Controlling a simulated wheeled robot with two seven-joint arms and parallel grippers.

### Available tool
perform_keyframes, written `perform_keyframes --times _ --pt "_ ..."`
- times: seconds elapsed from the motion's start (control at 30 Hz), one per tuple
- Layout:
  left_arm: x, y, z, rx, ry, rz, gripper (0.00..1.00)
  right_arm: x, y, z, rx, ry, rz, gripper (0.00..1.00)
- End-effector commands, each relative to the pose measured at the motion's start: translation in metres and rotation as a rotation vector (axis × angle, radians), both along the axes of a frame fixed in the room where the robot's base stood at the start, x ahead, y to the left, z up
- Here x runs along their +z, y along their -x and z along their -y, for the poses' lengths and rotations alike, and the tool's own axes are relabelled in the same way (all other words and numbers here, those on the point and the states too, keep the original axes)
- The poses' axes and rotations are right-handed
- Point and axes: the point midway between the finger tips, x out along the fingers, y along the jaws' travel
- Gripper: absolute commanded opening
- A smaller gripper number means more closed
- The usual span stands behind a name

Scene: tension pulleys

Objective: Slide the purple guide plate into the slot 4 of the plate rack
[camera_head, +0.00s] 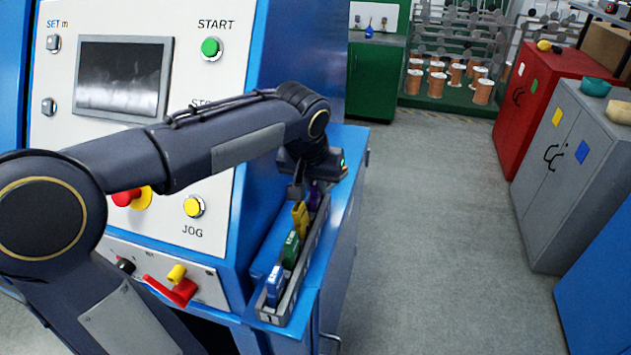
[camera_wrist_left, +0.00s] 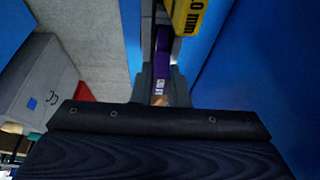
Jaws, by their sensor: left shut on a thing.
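The grey plate rack (camera_head: 302,272) stands on the blue ledge at the machine's right side, with a "1" on its near end. The purple guide plate (camera_head: 314,196) is at the far end of the rack, under my left gripper (camera_head: 306,188). My left gripper is shut on the purple plate, which also shows in the left wrist view (camera_wrist_left: 162,62). The gripper and arm hide much of it, so I cannot tell how deep it sits in a slot. My right gripper is not in view.
A blue plate (camera_head: 275,285), a green plate (camera_head: 291,249) and a yellow plate (camera_head: 300,215) stand in the rack, nearest to farthest. The yellow one (camera_wrist_left: 188,14) is close beside the purple plate. The machine panel (camera_head: 130,75) is left of the rack; open floor is right.

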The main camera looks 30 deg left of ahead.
Motion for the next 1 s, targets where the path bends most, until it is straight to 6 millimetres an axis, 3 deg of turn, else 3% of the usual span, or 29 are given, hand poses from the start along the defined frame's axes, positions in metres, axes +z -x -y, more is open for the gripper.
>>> perform_keyframes --times 0.67,0.7,0.8,0.87,1.0 --pt "-0.0092 0.0002 0.0001 0.000 0.000 -0.001 0.00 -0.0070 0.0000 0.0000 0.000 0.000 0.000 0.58" --pt "-0.0092 0.0003 0.0001 0.000 0.000 -0.002 0.18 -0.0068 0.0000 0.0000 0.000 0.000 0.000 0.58" --pt "-0.0092 0.0003 0.0001 0.000 0.000 -0.002 0.31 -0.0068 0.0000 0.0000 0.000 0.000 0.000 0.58" --pt "-0.0091 0.0002 0.0001 0.000 0.000 -0.001 0.39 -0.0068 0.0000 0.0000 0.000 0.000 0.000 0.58" --pt "-0.0088 0.0001 0.0001 0.000 0.000 -0.001 0.39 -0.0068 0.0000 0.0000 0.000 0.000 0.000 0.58"
